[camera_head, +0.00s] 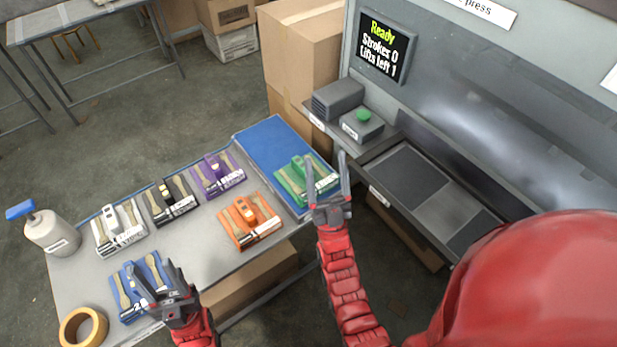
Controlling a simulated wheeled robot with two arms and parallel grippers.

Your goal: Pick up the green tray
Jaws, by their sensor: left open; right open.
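The green tray (283,186) lies on the right part of the blue mat (262,143), at the table's right end. It holds wooden spoons and has a raised green grip in the middle. My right gripper (327,172) is open over the tray's right side. One finger overlaps the tray in the picture and the other is beyond its right edge. I cannot tell whether they touch. My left gripper (150,280) is open and empty over the blue tray (122,303) at the table's front left, partly hiding it.
Orange (235,237), purple (208,186), black (160,213) and white (108,240) trays stand on the table. A bottle (52,235) and tape roll (83,325) are at left. The press (480,120) stands at right; its screen (384,46) reads "Ready, Strokes 0, Lifts left 1".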

